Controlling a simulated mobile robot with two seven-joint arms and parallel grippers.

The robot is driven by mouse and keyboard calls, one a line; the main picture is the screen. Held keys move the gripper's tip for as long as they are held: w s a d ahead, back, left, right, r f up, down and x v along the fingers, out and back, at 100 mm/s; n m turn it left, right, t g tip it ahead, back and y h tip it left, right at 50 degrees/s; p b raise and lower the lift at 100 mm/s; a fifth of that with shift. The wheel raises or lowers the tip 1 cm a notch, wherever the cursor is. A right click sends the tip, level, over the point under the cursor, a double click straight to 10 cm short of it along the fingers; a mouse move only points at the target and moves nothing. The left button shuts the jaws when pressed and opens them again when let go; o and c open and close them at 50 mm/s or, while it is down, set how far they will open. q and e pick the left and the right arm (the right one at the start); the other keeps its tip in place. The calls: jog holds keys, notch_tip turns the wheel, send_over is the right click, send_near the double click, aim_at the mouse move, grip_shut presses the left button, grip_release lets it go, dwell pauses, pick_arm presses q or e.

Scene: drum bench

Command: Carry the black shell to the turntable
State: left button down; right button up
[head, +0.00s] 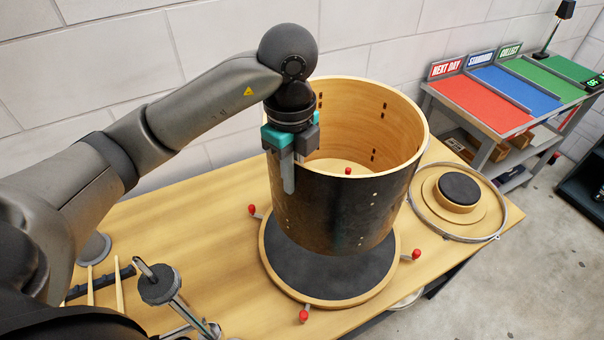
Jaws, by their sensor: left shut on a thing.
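The black shell (335,212) is a drum cylinder, black outside with bare wood inside, open at the top and upright. My left gripper (289,185) is shut on the left part of its rim, with one finger down the outside. The turntable (330,282) is a round wooden disc with a dark grey top and red-tipped arms around it. The shell is over the turntable, and its lower edge seems to hang a little above the grey top. The shell hides the turntable's back part. My right gripper is out of view.
A metal hoop (494,234) lies on the bench at right around a wooden disc with a dark round pad (459,188). A stand with a dark knob (158,285) and sticks are at front left. A rack with red, blue and green lanes (482,104) stands beyond.

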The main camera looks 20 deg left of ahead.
aim_at(295, 240)
pick_arm(q)
notch_tip(295, 240, down, 16)
jog(key=shift+w+r, duration=0.15)
jog(key=shift+w, duration=0.1)
dwell(0.3)
jog(key=c, duration=1.4)
grip_release()
jog(key=shift+s+f, duration=0.2)
jog(key=shift+f, duration=0.1)
jog(key=shift+c, duration=0.2)
jog(key=o, duration=0.5)
jog(key=shift+c, duration=0.2)
jog(key=shift+r, duration=0.1)
notch_tip(295, 240, up, 12)
jog(key=shift+b, duration=0.4)
